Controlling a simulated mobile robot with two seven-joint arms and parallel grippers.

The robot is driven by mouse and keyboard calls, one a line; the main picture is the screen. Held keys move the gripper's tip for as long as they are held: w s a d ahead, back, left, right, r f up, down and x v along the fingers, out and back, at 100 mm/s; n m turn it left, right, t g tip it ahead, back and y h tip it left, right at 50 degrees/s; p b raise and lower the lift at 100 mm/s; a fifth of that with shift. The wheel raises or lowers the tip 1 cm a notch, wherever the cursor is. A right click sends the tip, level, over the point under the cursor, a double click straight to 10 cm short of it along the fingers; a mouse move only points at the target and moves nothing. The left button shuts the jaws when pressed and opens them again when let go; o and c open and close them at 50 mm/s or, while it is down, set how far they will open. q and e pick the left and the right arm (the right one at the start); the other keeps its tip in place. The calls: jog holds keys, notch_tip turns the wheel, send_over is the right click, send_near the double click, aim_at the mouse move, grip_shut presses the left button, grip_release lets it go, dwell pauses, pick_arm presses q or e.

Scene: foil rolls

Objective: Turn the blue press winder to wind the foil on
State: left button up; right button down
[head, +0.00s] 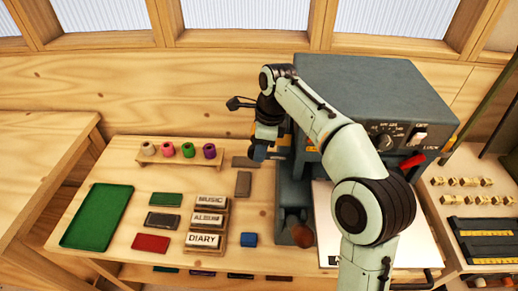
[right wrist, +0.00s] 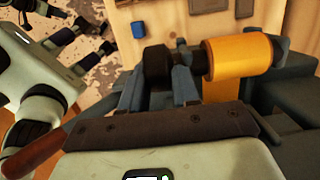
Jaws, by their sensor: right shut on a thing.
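The dark grey press (head: 375,82) stands at the back right of the bench. My right gripper (head: 262,143) is at the press's left side, shut on the winder. In the right wrist view the winder knob (right wrist: 156,60) looks dark and sits between my right fingers (right wrist: 158,88). A blue face of the winder (head: 258,153) shows just below the gripper in the head view. The gold foil roll (right wrist: 238,57) lies beside the knob, with foil hanging from it. My left gripper (right wrist: 68,45) appears at the left of the wrist view, its opening unclear; the head view does not show it.
Type blocks (head: 205,219) reading MUSIC, ALBUM and DIARY lie left of the press, near a blue cylinder (head: 249,239). A green tray (head: 97,217) is at the far left. Coloured rolls stand on a rack (head: 153,159) behind. A wooden knob (head: 302,236) projects at the press front.

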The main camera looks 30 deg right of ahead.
pick_arm(q)
jog(key=shift+s+f, duration=0.1)
pick_arm(e)
jog(key=shift+d+f+y, duration=0.1)
jog(key=shift+d+y, duration=0.05)
jog(key=shift+y, duration=0.15)
jog(key=c, duration=0.9)
grip_release()
jog(key=shift+s, duration=0.1)
pick_arm(q)
jog(key=shift+t, duration=0.3)
jog(key=shift+w+r+p, duration=1.5)
jog(key=shift+w+r, duration=0.55)
jog(key=shift+w, duration=0.1)
pick_arm(e)
jog(key=shift+s+v, duration=0.15)
jog(key=shift+v, duration=3.2)
jog(key=shift+s+v, duration=0.15)
jog(key=shift+v, duration=3.25)
